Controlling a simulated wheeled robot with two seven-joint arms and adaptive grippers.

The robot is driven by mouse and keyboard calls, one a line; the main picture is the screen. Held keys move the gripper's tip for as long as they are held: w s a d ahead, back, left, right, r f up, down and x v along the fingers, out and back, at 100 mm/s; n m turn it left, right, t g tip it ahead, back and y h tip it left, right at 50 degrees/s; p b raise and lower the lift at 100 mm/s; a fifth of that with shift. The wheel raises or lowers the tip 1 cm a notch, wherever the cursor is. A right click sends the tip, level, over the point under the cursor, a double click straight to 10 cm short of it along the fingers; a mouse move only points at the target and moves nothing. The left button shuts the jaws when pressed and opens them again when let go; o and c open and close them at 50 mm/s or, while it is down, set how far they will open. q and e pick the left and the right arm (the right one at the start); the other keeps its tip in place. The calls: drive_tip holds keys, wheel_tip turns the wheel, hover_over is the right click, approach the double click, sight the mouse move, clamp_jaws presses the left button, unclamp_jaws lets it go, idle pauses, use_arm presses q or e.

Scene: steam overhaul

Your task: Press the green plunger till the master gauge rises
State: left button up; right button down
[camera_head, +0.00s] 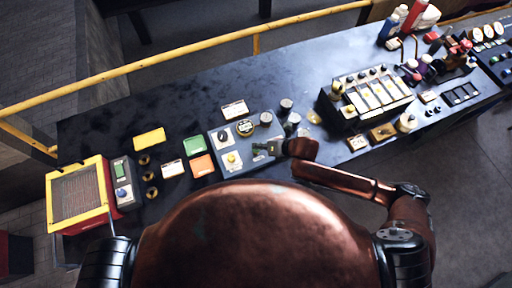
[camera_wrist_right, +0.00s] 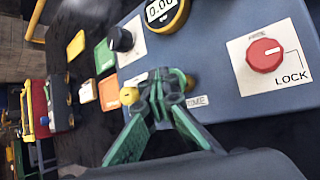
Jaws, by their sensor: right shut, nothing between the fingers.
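My right gripper (camera_head: 268,148) is over the blue-grey panel (camera_head: 216,147); in the right wrist view its green-grey fingers (camera_wrist_right: 166,84) are shut and empty. They are just right of a small yellow knob (camera_wrist_right: 129,96) and hide part of the panel. A grey round part shows around the fingertips; I cannot tell whether they touch it. No green plunger can be made out apart from the fingers. A yellow-rimmed digital gauge (camera_wrist_right: 166,12) reads about 0.00; it also shows in the head view (camera_head: 244,127). I cannot tell whether it is the master gauge. My left gripper is out of view.
A red knob (camera_wrist_right: 264,55) marked LOCK and a black knob (camera_wrist_right: 121,38) are on the same panel. Metal cylinders (camera_head: 286,104) stand behind it. A green card (camera_head: 194,144) and orange card (camera_head: 202,165) lie left. A switch box (camera_head: 372,92) stands right.

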drive_tip(key=shift+s+f+b, duration=0.1)
drive_tip(key=shift+f+b, duration=0.35)
drive_tip(key=shift+f, duration=0.7)
idle(0.4)
idle(0.4)
drive_tip(key=shift+r+p, duration=1.7)
drive_tip(key=shift+r, duration=0.15)
wheel_tip(320, 180, up, 5)
drive_tip(key=p, duration=0.4)
drive_tip(key=shift+r+p, duration=0.1)
drive_tip(key=shift+p, duration=0.3)
